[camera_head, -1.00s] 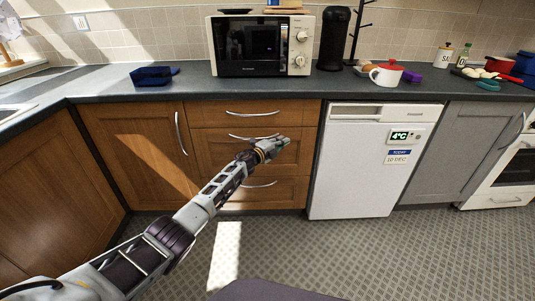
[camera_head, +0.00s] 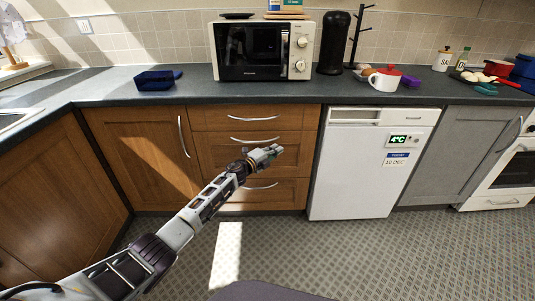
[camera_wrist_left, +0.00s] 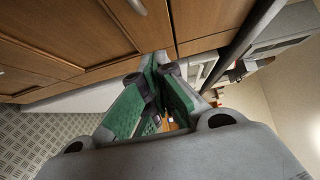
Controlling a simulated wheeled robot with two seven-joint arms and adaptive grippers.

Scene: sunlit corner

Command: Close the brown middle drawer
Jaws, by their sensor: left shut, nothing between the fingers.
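The brown middle drawer (camera_head: 213,151) is in the head view, in the wooden unit under the microwave. Its front looks flush or nearly flush with the drawers above and below; a small gap cannot be ruled out. Its curved metal handle (camera_head: 254,141) shows above my left gripper. My left gripper (camera_head: 276,150) is shut and empty in front of the right part of this drawer front. Whether it touches the front is not clear. In the left wrist view, the closed green-padded fingers (camera_wrist_left: 160,60) point towards the wooden fronts (camera_wrist_left: 75,30). My right gripper is not in view.
The top drawer (camera_head: 205,117) and bottom drawer (camera_head: 285,193) look closed. A white fridge (camera_head: 360,175) stands right of the drawers, a wooden cupboard (camera_head: 140,150) left. The dark counter (camera_head: 190,95) carries a microwave (camera_head: 262,50). The patterned floor (camera_head: 300,240) in front is clear.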

